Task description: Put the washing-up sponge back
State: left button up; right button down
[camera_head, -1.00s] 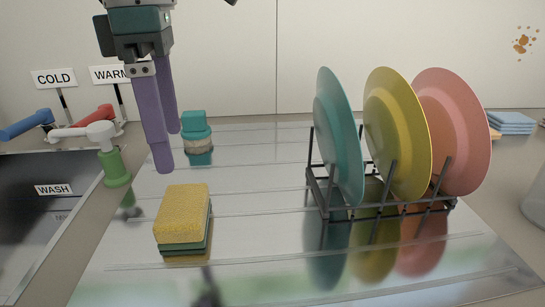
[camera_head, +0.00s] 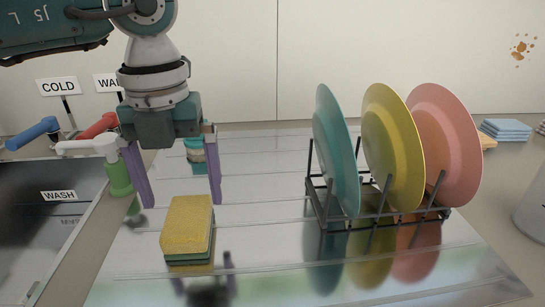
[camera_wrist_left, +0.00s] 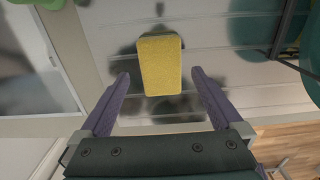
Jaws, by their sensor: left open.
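The washing-up sponge (camera_head: 187,224) lies on the shiny ribbed draining board (camera_head: 262,200), yellow on top with a green layer beneath. It also shows in the left wrist view (camera_wrist_left: 160,65), ahead of the fingertips and between their lines. My left gripper (camera_head: 181,202) is open and empty, its two purple fingers pointing down above the board just behind the sponge. The fingers appear apart from the sponge. My right gripper is not in view.
A dark rack (camera_head: 385,217) holds teal, yellow and pink plates on the right. A teal-topped object (camera_head: 194,148) stands behind the gripper. Blue cloths (camera_head: 505,129) lie far right.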

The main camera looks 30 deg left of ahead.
aim_at(186, 215)
pick_arm(q)
notch_tip(186, 215, down, 5)
jog(key=shift+s+d+r, duration=0.15)
jog(key=shift+c, duration=0.2)
jog(key=shift+r, duration=0.1)
jog(key=c, duration=1.4)
